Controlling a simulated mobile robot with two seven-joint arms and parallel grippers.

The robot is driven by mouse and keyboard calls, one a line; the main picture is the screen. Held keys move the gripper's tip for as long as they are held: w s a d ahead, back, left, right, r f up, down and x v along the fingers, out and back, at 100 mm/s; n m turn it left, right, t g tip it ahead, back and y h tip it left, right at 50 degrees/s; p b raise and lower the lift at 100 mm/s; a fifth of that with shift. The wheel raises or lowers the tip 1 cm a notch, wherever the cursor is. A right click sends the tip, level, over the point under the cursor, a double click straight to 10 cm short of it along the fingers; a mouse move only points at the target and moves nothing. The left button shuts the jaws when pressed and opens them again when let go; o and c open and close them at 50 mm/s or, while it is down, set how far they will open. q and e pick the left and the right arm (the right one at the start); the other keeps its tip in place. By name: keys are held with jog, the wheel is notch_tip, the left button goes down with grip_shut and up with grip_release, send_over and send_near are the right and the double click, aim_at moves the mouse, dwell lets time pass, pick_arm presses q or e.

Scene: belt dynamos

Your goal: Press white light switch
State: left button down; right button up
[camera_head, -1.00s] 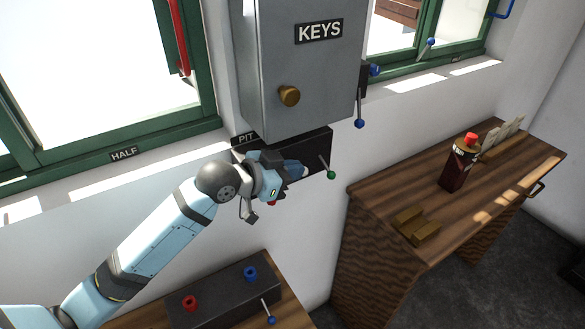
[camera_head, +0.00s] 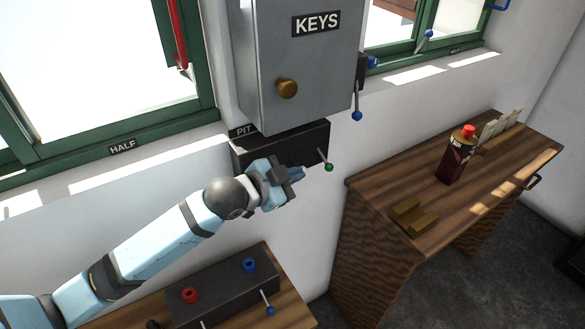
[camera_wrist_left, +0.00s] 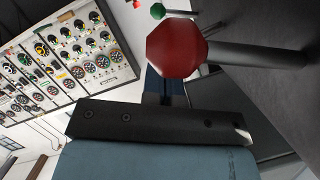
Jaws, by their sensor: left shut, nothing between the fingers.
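I cannot make out a white light switch in either view. My left gripper (camera_head: 296,174) is shut and empty in front of the black PIT box (camera_head: 318,143), below the grey KEYS cabinet. A green-tipped lever (camera_head: 328,167) sticks out of the box just right of the gripper. In the left wrist view, a red knob (camera_wrist_left: 177,50) on a dark rod is very close to the camera, and the green knob (camera_wrist_left: 157,12) shows behind it. The gripper hides part of the box in the head view. My right gripper is not in view.
The KEYS cabinet (camera_head: 298,75) hangs just above the gripper. A black control box (camera_head: 222,293) with red and blue knobs sits below on a wooden surface. A wooden desk (camera_head: 480,190) with a red-capped bottle (camera_head: 457,155) stands right. An instrument panel (camera_wrist_left: 62,60) shows in the wrist view.

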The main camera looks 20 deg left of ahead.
pick_arm(q)
jog(key=shift+f+m+t, duration=0.3)
jog(key=shift+f+m, duration=0.4)
jog(key=shift+f, duration=0.35)
jog(key=shift+p, duration=0.3)
jog(key=p+v, duration=0.4)
jog(key=v, duration=0.8)
jog(key=shift+d+r, duration=0.1)
